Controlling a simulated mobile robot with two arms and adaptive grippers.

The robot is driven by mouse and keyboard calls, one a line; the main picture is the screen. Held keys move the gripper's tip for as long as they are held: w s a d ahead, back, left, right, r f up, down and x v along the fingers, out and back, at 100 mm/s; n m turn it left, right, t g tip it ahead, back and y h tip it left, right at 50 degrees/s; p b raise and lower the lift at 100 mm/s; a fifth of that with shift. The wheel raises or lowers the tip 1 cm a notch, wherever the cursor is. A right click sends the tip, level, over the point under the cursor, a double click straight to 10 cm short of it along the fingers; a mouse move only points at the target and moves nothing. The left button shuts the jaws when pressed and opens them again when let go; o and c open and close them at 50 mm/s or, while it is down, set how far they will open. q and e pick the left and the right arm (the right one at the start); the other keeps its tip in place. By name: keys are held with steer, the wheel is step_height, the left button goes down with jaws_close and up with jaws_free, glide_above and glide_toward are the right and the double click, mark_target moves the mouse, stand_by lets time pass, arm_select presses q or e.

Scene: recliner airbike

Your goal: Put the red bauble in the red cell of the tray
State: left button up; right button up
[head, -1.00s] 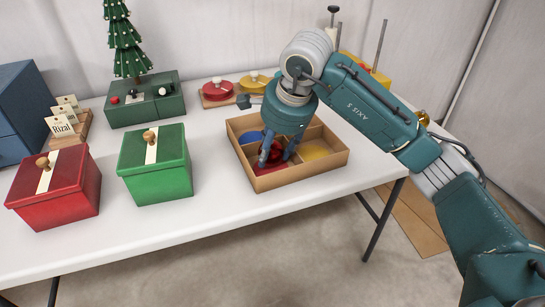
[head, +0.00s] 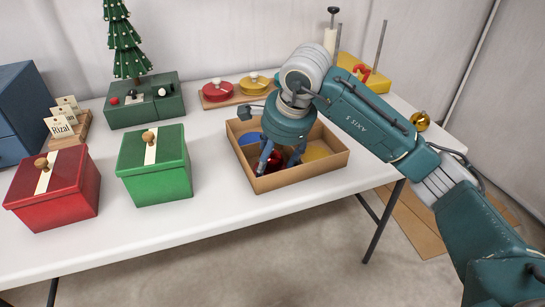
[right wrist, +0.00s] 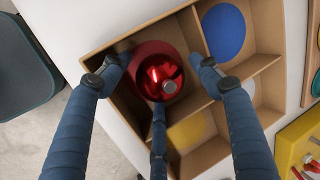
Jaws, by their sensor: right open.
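The shiny red bauble (right wrist: 165,80) sits in the tray's near-left cell, the one with a dark red round pad (right wrist: 146,50). The cardboard tray (head: 300,179) has several cells, with blue and yellow or white round pads in others. My right gripper (head: 282,160) points down into the red cell. In the right wrist view its fingers (right wrist: 160,80) are spread around the bauble, with gaps beside it. The bauble appears to rest in the cell; its underside is hidden. In the head view the fingers partly cover it. My left gripper is not in view.
A green box (head: 156,178) and a red box (head: 56,193) stand left of the tray. A tree on a green base (head: 145,108) and round red and yellow items (head: 218,90) stand behind. A gold bauble (head: 420,120) is at right. The table front is clear.

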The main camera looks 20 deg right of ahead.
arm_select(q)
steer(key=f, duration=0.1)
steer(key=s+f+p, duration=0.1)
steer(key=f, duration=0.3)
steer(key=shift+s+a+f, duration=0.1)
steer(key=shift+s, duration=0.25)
arm_select(e)
steer(key=v, duration=1.2)
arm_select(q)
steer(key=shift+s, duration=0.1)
